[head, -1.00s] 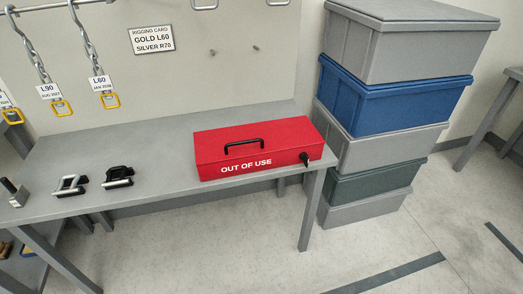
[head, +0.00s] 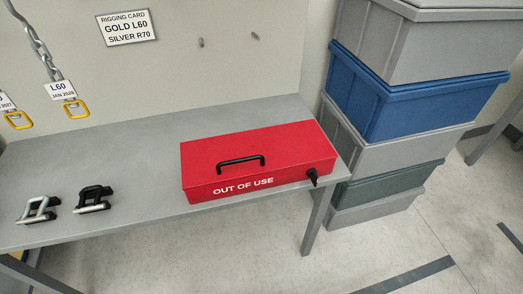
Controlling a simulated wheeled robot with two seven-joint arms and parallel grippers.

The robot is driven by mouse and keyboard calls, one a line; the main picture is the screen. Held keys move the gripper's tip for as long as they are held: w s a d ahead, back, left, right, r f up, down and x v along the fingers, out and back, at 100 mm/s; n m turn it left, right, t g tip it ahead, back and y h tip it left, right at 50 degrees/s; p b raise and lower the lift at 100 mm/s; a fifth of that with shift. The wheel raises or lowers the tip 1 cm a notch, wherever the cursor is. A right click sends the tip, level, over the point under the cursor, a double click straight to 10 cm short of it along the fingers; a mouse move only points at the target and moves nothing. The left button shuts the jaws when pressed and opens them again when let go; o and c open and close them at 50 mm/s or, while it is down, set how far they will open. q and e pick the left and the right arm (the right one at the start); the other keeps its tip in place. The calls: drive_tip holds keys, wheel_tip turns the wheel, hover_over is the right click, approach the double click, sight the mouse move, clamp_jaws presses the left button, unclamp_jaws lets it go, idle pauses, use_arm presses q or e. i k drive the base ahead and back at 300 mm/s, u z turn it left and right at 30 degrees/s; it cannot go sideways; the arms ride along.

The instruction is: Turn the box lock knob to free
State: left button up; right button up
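A red box (head: 245,154) marked "OUT OF USE" sits on the right part of the grey bench. Its lid is shut, with a black handle (head: 240,162) on top. A small black lock knob (head: 312,176) sticks out near the front right corner of the box, close to the bench's right edge. The knob is too small to tell which position it is turned to. Neither of my grippers shows in the head view.
On the grey bench (head: 130,160), a silver shackle (head: 38,209) and a black shackle (head: 93,199) lie to the left. Stacked bins (head: 410,100) stand right of the bench. Chain slings with tags (head: 62,90) hang at the back left. Floor in front is clear.

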sight(312, 172)
drive_tip(key=k, duration=1.3)
